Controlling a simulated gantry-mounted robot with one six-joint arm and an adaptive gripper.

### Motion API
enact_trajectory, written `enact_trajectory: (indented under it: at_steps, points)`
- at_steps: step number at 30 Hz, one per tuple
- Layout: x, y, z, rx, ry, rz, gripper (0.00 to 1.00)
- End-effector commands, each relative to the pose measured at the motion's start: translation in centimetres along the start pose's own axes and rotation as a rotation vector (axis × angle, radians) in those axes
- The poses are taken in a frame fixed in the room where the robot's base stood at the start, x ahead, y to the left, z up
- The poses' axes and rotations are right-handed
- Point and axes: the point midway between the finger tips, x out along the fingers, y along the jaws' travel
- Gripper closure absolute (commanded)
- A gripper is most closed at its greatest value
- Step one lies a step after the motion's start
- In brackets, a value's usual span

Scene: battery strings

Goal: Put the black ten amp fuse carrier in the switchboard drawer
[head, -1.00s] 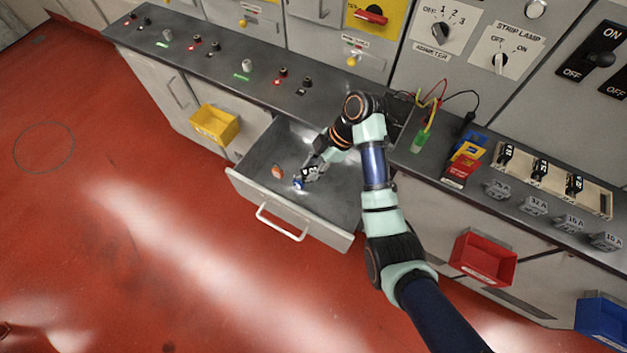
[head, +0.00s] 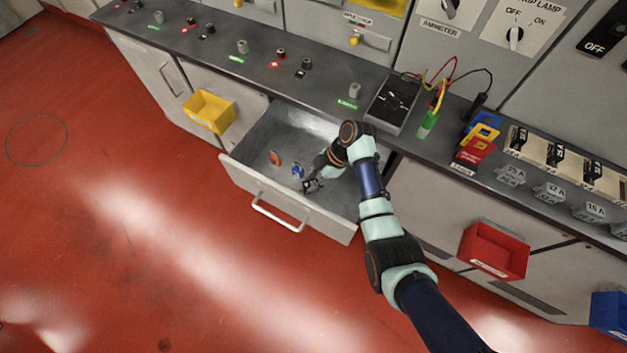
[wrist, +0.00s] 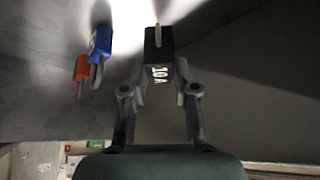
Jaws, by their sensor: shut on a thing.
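My gripper (head: 309,187) is inside the open switchboard drawer (head: 236,172), low over its floor. In the wrist view my gripper (wrist: 160,92) is shut on the black fuse carrier (wrist: 158,45), whose white "10A" label faces the camera. The black carrier (head: 313,183) is small and dark in the head view. I cannot tell whether it touches the drawer floor. A blue piece (head: 297,170) with a loop lies in the drawer, left of my gripper and apart from it; it also shows in the wrist view (wrist: 101,42). An orange piece (head: 275,158) lies farther left.
A yellow bin (head: 208,112) and a red bin (head: 494,250) hang on the cabinet fronts either side. The counter above the drawer holds a black meter (head: 392,100), a green-tipped probe (head: 428,124), coloured pieces (head: 473,151) and grey carriers (head: 510,175). The drawer's front left is bare.

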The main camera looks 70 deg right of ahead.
Motion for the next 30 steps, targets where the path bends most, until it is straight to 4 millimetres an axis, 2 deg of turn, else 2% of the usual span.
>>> enact_trajectory:
  at_steps: [1, 4, 16, 17, 21, 30]
  points:
    - [1.2, -0.1, 0.7, 0.002, 0.0, -0.004, 1.0]
    - [2.6, 0.0, 1.5, 0.002, 0.001, -0.003, 1.0]
    - [3.2, 0.0, 1.9, 0.001, 0.0, -0.001, 1.0]
    - [3.2, 0.0, 1.9, 0.001, 0.0, -0.002, 0.68]
    - [3.1, 0.0, 1.8, 0.001, 0.0, -0.002, 0.46]
    - [2.9, 0.0, 1.7, 0.001, 0.0, -0.001, 0.46]
